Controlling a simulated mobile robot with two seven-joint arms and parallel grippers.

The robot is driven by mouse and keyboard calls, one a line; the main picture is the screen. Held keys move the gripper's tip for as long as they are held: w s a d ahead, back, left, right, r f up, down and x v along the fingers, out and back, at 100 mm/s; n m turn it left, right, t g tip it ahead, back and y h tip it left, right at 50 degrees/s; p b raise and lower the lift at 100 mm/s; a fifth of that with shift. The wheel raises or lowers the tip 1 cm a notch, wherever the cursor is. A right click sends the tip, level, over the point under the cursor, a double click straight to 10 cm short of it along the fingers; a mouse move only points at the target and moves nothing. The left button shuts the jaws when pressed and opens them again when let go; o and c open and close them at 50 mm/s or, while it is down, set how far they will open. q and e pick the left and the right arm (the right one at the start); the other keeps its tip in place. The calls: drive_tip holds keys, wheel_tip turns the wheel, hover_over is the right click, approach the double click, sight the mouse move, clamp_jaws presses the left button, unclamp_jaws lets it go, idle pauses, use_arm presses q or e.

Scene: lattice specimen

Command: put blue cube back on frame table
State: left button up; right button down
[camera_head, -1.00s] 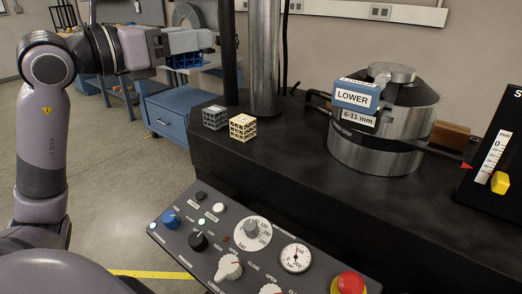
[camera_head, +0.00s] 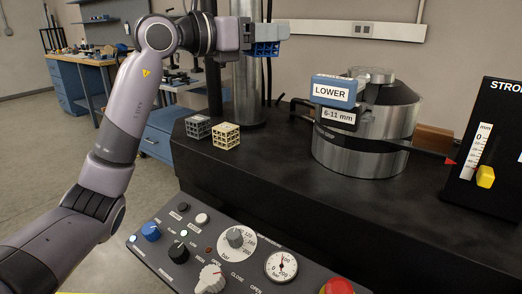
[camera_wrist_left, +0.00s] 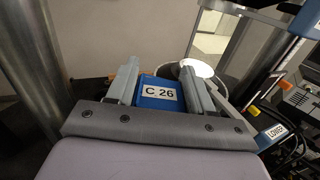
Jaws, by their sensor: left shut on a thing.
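The blue cube (camera_head: 265,49) is a lattice block held at the tip of my left gripper (camera_head: 264,36), high in front of the steel column. In the left wrist view the blue cube (camera_wrist_left: 158,93) shows a "C 26" label and sits between the two fingers (camera_wrist_left: 165,88), which are shut on it. A grey lattice cube (camera_head: 198,127) and a cream lattice cube (camera_head: 226,136) stand side by side on the black machine table (camera_head: 270,165), below the held cube. The right gripper is not in view.
A large steel cylinder (camera_head: 360,150) with a blue "LOWER" block (camera_head: 335,91) stands on the right of the black table. A control panel (camera_head: 230,255) is in front. A scale with a yellow slider (camera_head: 485,177) is at far right. The table front middle is clear.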

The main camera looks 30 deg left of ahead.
use_arm(q)
wheel_tip(320, 180, down, 15)
drive_tip(key=b, duration=0.2)
drive_tip(key=shift+b, duration=0.4)
drive_tip(key=shift+f+b, duration=0.45)
drive_tip(key=shift+f, duration=1.65)
drive_tip(key=shift+f, duration=0.15)
drive_tip(key=shift+f+b, duration=0.35)
drive_tip(key=shift+f, duration=0.15)
drive_tip(key=o, duration=1.1)
drive_tip(key=shift+f, duration=0.15)
